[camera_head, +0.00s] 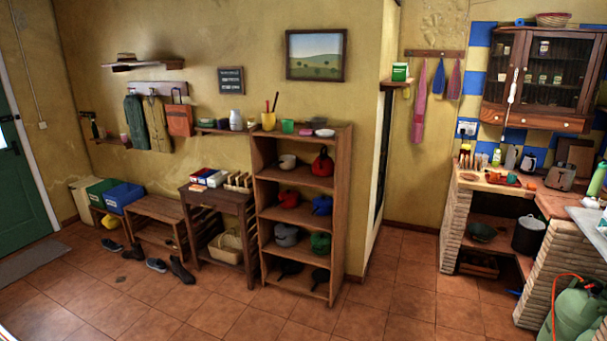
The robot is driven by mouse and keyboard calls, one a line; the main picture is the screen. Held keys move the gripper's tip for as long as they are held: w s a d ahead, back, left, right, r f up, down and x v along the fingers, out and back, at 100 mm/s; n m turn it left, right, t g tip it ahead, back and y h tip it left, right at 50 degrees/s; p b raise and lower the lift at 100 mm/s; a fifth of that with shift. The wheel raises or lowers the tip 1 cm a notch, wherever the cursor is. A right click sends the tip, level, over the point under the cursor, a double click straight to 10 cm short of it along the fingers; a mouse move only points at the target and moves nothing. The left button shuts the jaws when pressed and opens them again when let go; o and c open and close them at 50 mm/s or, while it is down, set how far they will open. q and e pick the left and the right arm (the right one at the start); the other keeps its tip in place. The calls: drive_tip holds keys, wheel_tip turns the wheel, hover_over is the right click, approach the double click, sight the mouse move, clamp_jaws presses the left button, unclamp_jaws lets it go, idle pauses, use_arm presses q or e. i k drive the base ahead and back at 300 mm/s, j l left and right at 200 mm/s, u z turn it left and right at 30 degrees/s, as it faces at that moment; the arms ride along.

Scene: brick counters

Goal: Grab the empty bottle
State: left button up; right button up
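Neither of my grippers shows in the head view. A tall green bottle (597,180) stands upright on the brick counter at the right edge, partly cut off by the frame. A smaller pale green bottle (496,157) stands at the back of the counter under the wall cabinet. A dark bottle (94,127) stands on a small wall shelf at the far left. I cannot tell which of these bottles is empty.
Brick counters (452,215) fill the right side, with a toaster (560,177) on top and a green gas cylinder (572,314) below. A wooden shelf of pots (258,215) stands mid-left. Shoes (180,269) lie near a bench. The tiled floor (395,300) between is clear.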

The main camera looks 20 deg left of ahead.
sight(94, 128)
drive_tip(key=i+j+u, duration=0.15)
drive_tip(key=i+u, duration=0.2)
drive_tip(key=i, duration=0.5)
drive_tip(key=i+l+u, duration=0.1)
drive_tip(key=i+u, duration=0.25)
drive_tip(key=i, duration=0.45)
drive_tip(key=i+j+u, duration=0.15)
drive_tip(key=i+u, duration=0.25)
drive_tip(key=i+j+u, duration=0.1)
drive_tip(key=u, duration=0.3)
drive_tip(key=i+l+u, duration=0.1)
drive_tip(key=i+u, duration=0.3)
drive_tip(key=i+l+u, duration=0.1)
drive_tip(key=i+u, duration=0.15)
drive_tip(key=u, duration=0.15)
